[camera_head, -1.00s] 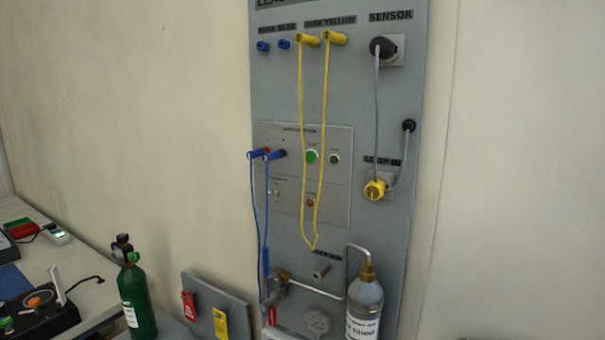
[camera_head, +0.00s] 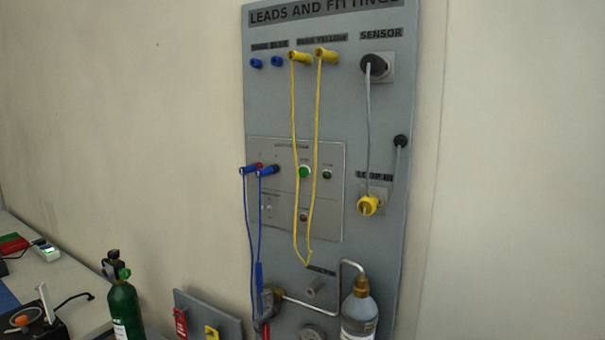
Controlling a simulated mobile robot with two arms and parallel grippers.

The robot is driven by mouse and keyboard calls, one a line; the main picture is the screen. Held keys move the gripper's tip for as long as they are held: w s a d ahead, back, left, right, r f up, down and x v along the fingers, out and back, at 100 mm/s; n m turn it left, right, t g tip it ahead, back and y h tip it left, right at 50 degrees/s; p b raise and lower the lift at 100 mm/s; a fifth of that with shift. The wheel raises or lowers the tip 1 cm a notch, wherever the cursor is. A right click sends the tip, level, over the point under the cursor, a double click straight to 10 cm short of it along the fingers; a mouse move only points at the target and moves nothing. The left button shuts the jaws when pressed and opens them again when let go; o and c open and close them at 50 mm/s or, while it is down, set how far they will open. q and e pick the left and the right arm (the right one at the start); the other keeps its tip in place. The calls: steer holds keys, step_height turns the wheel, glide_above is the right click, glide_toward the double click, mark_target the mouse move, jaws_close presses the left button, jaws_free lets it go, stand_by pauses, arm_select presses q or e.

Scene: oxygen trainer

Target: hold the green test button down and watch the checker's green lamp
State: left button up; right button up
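The green test button (camera_head: 304,171) is on the checker plate (camera_head: 329,224), in the middle of the grey wall panel. A smaller dark green round part, which looks like the lamp (camera_head: 327,174), is just right of it and looks unlit. One yellow lead hangs close to the left edge of the button and another passes between button and lamp. Two blue plugs (camera_head: 250,169) sit in the sockets at the plate's upper left. Neither of my grippers shows in this view, and nothing touches the button.
Yellow plugs (camera_head: 326,56) sit at the panel's top. A sensor plug (camera_head: 374,66) and yellow loop-in plug (camera_head: 369,205) are at the right. A silver bottle (camera_head: 360,314) and bent pipe are below. A green bottle (camera_head: 125,306) stands lower left. The wall beside is bare.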

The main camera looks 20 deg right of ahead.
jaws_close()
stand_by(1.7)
